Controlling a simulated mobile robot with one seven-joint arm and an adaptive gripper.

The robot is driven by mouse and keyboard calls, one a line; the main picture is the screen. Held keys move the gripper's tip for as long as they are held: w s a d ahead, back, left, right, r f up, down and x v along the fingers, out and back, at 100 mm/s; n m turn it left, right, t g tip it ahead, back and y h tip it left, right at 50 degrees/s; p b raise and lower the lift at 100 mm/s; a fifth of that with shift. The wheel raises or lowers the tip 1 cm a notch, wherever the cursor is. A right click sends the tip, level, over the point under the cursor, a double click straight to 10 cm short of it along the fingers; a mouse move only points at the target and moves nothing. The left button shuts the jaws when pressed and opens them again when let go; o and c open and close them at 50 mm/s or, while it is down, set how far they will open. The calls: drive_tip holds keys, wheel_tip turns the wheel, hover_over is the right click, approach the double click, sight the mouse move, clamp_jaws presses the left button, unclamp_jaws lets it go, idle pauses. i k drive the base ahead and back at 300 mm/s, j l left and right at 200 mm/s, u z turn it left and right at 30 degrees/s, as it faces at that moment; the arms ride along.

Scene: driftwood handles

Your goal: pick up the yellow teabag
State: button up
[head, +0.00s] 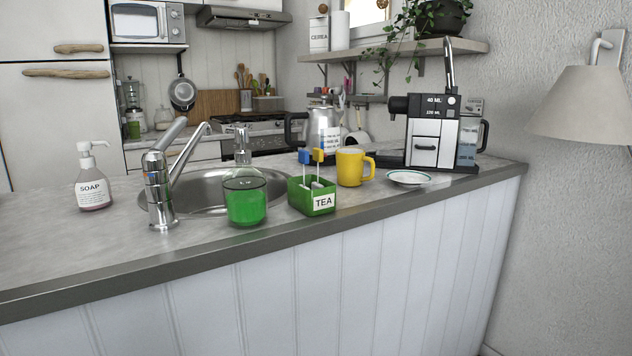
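A green box labelled TEA (298,197) stands on the counter near its front edge, right of the sink. Thin white stems rise from it. One carries a blue tag (304,156) and the other a yellow-orange tag (318,155), which looks like the yellow teabag's tag. The two tags are close side by side, the yellow one on the right. The bags inside the box are mostly hidden by its walls. My gripper is not in view.
A yellow mug (349,168) stands close behind and right of the box. A bottle of green liquid (245,203) is on its left. The tap (158,190), sink (200,189), saucer (408,178) and coffee machine (434,130) are nearby. The counter's left front (60,245) is clear.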

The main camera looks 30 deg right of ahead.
sight(318, 153)
drive_tip(key=l+z, duration=0.2)
drive_tip(key=i+l+z, duration=0.2)
drive_tip(key=l, duration=0.2)
drive_tip(key=l+z, duration=0.2)
drive_tip(key=i+l+z, duration=0.45)
drive_tip(key=i+l, duration=0.2)
drive_tip(key=i, duration=0.2)
